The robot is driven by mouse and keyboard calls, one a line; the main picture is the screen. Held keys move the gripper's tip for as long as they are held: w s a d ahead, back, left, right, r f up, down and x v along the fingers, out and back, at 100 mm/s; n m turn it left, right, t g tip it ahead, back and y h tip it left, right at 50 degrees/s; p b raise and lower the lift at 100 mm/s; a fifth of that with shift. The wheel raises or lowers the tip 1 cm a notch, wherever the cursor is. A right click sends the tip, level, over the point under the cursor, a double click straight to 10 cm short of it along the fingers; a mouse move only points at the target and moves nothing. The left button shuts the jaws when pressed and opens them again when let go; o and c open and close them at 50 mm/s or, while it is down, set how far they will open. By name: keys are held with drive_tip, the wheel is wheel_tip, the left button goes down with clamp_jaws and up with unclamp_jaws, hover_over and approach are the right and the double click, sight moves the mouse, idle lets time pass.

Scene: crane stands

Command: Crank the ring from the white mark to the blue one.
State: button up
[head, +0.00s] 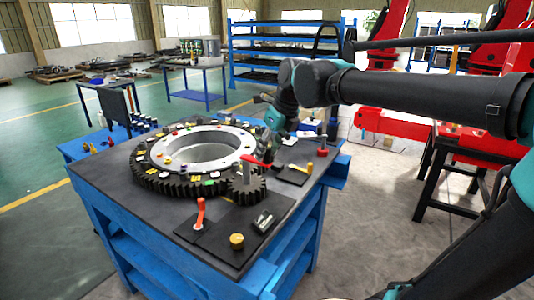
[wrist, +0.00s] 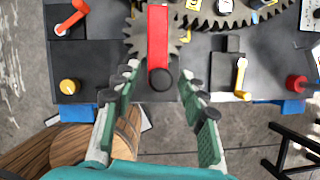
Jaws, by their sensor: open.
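The ring (head: 150,183) is a large dark toothed gear with a pale top, lying flat on the table and dotted with small coloured marks. The white and blue marks are too small to tell apart surely. A small dark pinion (head: 247,188) stands at its near right edge; it also shows in the wrist view (wrist: 136,37). A red crank arm (wrist: 158,35) lies across the pinion, with a black knob (wrist: 161,79) at its near end. My gripper (wrist: 160,77) is open, its fingers on either side of the knob, apart from it.
A red lever (head: 199,214) and a yellow knob (head: 237,241) stand on the table's near side. A yellow-handled lever (wrist: 240,78) and a red knob (wrist: 296,83) lie to the right of the crank. Blue shelving (head: 285,50) stands far behind.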

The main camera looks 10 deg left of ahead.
drive_tip(key=v, duration=1)
drive_tip(key=shift+r, duration=0.3)
drive_tip(key=shift+s+d, duration=0.1)
drive_tip(key=shift+s, duration=0.05)
